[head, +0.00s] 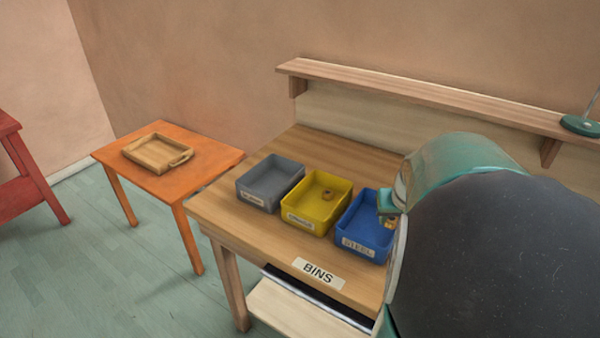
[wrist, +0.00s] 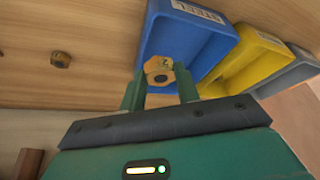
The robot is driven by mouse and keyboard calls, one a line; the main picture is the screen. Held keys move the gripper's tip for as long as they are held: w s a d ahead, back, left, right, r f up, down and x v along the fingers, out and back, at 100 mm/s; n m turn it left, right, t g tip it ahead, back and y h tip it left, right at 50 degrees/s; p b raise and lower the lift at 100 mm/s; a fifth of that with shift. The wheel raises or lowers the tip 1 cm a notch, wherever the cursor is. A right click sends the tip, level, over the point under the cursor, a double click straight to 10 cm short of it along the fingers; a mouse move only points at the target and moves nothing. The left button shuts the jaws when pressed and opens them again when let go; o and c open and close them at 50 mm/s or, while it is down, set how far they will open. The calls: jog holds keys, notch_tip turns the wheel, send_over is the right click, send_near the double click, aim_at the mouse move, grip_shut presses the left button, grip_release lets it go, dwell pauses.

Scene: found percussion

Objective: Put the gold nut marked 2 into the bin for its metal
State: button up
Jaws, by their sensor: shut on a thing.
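My gripper (head: 387,210) is shut on the gold nut (head: 390,222), at the right side of the blue bin in the head view. In the wrist view the gold nut (wrist: 158,72) sits between my two fingertips, its face marked 2, with the blue bin (wrist: 205,50) behind it. The blue bin (head: 347,238) is labelled STEEL. The yellow bin (head: 297,222) stands left of it; its label is too small to read surely. The grey bin (head: 250,190) is farthest left, its label also unclear. I cannot tell the nut's exact height above the bin.
The bins stand on a wooden bench (head: 222,207) labelled BINS. A nut (head: 328,193) lies inside the yellow bin. Another nut (wrist: 61,60) lies on the bench in the wrist view. A shelf (head: 400,88) runs behind. An orange table (head: 205,157) with a wooden tray (head: 142,158) stands left.

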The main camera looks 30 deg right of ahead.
send_over(371, 229)
jog(key=s+a, duration=0.1)
jog(key=s, duration=0.1)
jog(key=f, duration=0.6)
jog(key=shift+w+f, duration=0.2)
jog(key=shift+f, duration=0.05)
jog(key=shift+w+d+f, duration=0.1)
jog(key=shift+w+f, duration=0.05)
jog(key=shift+f, duration=0.8)
jog(key=shift+w+f, duration=0.1)
jog(key=shift+f, duration=0.8)
jog(key=shift+f, duration=0.1)
jog(key=o, duration=1)
jog(key=shift+o, duration=0.2)
jog(key=shift+s+r, duration=0.1)
jog(key=shift+r, duration=0.2)
jog(key=v, duration=1.1)
jog(key=shift+r, duration=0.3)
